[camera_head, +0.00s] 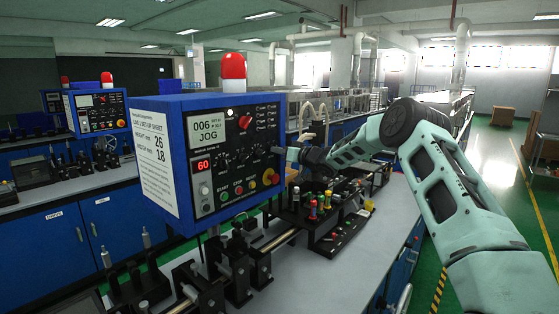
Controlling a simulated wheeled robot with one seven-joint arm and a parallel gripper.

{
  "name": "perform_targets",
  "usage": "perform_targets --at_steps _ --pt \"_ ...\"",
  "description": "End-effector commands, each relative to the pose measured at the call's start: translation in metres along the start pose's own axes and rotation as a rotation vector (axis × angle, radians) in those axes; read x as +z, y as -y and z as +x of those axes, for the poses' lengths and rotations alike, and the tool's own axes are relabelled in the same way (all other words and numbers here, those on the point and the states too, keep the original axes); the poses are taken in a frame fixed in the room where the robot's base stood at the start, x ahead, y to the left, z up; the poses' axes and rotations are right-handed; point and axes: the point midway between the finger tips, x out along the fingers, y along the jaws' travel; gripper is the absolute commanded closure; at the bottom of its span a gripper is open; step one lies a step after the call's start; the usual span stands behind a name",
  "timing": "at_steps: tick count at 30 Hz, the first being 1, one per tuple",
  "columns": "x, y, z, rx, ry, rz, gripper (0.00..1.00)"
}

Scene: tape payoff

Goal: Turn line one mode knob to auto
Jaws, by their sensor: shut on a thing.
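The near blue control box (176,170) stands at the centre left. Its black panel (236,185) faces right, and its screen (208,132) reads "006" and "JOG". My gripper (279,151) is at the right edge of this panel, at about the screen's height, shut on what appears to be the mode knob. The knob is too small and covered to make out, so its pointer cannot be read. Several small black knobs, a red "60" display (203,166) and green, red and yellow buttons show on the panel.
A red beacon (233,66) tops the box. A white sheet (155,160) covers its side. A second blue box (97,108) stands farther left. Below my arm, the grey bench (345,255) holds a black rack (325,235) with coloured-handled tools, and black roller fixtures. The green aisle at right is open.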

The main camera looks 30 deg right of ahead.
Motion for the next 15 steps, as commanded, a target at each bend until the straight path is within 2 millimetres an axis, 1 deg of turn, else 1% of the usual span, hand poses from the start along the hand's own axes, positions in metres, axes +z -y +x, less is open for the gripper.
perform_targets --at_steps 1,15 --pt "0.0059 -0.0009 0.0004 -0.001 -0.002 -0.049 1.00" --pt "0.0044 -0.0007 0.0002 0.000 -0.002 -0.481 1.00"
